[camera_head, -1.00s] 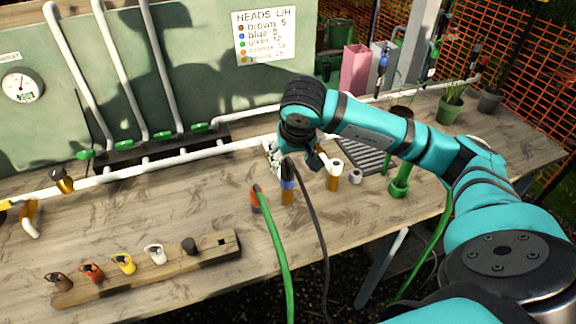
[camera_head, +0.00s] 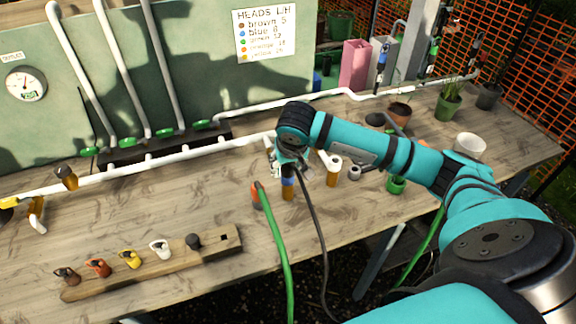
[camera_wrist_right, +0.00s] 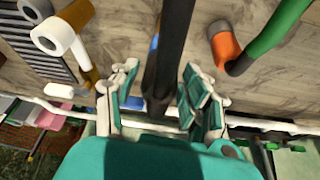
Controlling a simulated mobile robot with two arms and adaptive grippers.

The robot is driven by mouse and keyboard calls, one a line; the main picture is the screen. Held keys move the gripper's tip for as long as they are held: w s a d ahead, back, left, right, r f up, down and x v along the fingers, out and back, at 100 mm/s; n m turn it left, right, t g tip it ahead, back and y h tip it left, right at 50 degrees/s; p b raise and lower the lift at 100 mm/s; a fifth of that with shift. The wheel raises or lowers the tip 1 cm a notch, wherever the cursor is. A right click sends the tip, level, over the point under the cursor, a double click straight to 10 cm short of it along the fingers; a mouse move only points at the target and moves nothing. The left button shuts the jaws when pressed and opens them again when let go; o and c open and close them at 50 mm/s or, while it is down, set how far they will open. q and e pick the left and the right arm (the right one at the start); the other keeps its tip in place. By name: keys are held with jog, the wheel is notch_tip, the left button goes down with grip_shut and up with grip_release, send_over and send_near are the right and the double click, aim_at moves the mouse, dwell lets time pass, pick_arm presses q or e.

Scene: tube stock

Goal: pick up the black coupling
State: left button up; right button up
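A black hose (camera_head: 312,215) runs up from the front edge toward a brown-and-blue upright piece (camera_head: 288,188). In the right wrist view the hose (camera_wrist_right: 172,40) ends in a slightly wider black end (camera_wrist_right: 158,104), which may be the black coupling. My right gripper (camera_head: 284,172) is above that upright piece. In the wrist view my right gripper (camera_wrist_right: 160,100) is open, with the black end between its fingers and gaps on both sides. My left gripper is out of view.
A green hose (camera_head: 276,235) with an orange end (camera_head: 255,195) is just left of the black hose. A white-topped brown piece (camera_head: 333,170) stands to the right. The wooden rail (camera_head: 215,252) holds several coloured clips. White pipes run behind.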

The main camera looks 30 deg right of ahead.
jog(key=c, duration=0.9)
jog(key=shift+o, duration=0.2)
jog(key=shift+r, duration=0.1)
jog(key=shift+r+b, duration=0.4)
jog(key=shift+r, duration=0.1)
notch_tip(320, 180, up, 2)
jog(key=shift+r+b, duration=0.1)
jog(key=shift+b, duration=0.5)
jog(key=s+a+r+b, duration=0.1)
jog(key=s+a+b, duration=0.1)
jog(key=s+a, duration=0.2)
jog(key=s+a+b, duration=0.2)
jog(key=s+a, duration=0.2)
jog(key=s, duration=0.5)
jog(key=shift+s+a+r, duration=0.3)
jog(key=shift+r, duration=0.05)
